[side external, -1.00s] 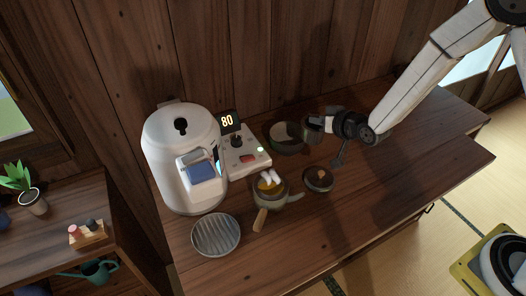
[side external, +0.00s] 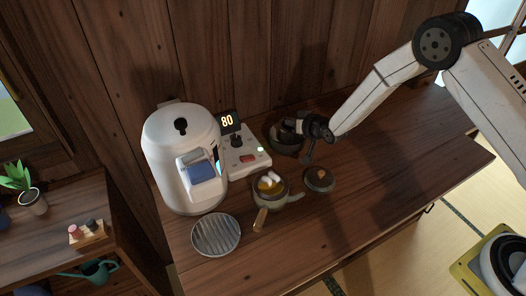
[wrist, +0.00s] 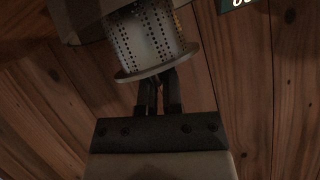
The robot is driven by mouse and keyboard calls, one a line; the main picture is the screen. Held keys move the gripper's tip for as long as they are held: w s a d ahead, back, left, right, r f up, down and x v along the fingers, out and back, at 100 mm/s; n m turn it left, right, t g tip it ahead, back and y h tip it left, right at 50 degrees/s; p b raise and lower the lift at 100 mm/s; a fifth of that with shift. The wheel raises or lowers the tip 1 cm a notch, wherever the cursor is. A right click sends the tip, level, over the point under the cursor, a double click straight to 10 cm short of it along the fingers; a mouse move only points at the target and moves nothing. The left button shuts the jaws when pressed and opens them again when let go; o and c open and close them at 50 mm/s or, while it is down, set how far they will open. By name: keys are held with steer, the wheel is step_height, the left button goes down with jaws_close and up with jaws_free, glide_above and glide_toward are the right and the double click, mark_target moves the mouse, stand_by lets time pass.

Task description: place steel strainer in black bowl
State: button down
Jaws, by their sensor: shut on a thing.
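My gripper (wrist: 158,95) is shut on the steel strainer (wrist: 148,45), a perforated metal cylinder with a wide flat rim, held at the rim end in the wrist view. In the side external view my gripper (side external: 304,128) is at the right side of the black bowl (side external: 286,149), with the strainer over or within the bowl's opening. Shadow and the gripper hide how deep it sits and whether it touches the bowl.
A white kettle-like machine (side external: 180,140) stands left, with a control panel (side external: 243,152) beside the bowl. In front are a teapot (side external: 268,188), its round lid (side external: 319,181) and a ribbed round dish (side external: 215,236). The table's right side is clear.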

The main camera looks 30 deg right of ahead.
mark_target(289, 138)
steer(key=shift+w+f, duration=0.1)
steer(key=shift+w+f, duration=0.2)
steer(key=shift+f, duration=1.65)
steer(key=shift+f, duration=0.1)
steer(key=c, duration=0.8)
jaws_free()
